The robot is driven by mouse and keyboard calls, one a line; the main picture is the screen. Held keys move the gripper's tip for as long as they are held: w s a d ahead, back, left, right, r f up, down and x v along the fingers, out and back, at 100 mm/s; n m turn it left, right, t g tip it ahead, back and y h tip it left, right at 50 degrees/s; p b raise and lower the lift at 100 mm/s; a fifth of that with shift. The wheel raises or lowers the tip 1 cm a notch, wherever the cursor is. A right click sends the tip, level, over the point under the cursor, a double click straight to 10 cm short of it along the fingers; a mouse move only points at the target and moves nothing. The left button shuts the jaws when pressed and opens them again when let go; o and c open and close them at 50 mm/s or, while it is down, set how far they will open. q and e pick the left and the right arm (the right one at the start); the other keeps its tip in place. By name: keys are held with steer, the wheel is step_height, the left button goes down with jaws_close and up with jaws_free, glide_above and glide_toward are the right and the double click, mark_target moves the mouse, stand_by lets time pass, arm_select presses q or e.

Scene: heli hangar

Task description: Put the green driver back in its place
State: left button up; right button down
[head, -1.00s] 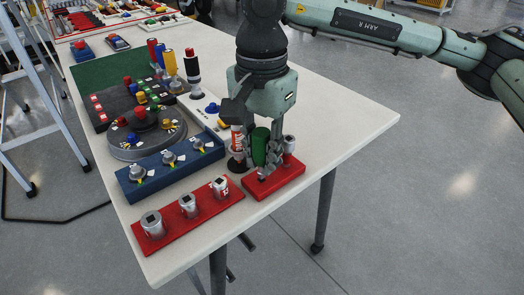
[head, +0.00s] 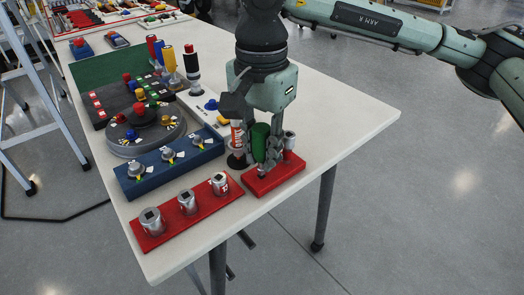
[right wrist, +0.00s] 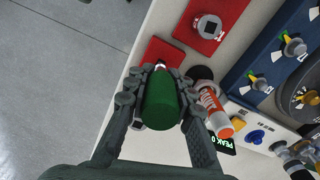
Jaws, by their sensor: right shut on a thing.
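The green driver (head: 260,142) stands roughly upright over a small red block (head: 274,179) near the table's right edge. My right gripper (head: 266,158) is shut on it from above. In the right wrist view the green handle (right wrist: 161,100) sits between the two fingers of my right gripper (right wrist: 160,88), and the red block (right wrist: 165,52) lies beyond it. The driver's lower end is mostly hidden by the fingers and handle, so I cannot tell how deep it sits in the block. My left gripper is out of view.
A grey socket (head: 289,139) stands on the same red block, close beside the fingers. An orange-and-white tube (head: 237,134) stands just left of the gripper. A long red rail (head: 167,225) with sockets and a blue rack (head: 150,181) lie to the left. The table's right part is clear.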

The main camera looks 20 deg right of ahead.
steer(key=shift+f, duration=0.1)
stand_by(0.4)
steer(key=shift+f+b, duration=0.75)
steer(key=shift+b, duration=0.2)
stand_by(0.4)
steer(key=c, duration=1.2)
jaws_free()
steer(key=shift+r, duration=0.1)
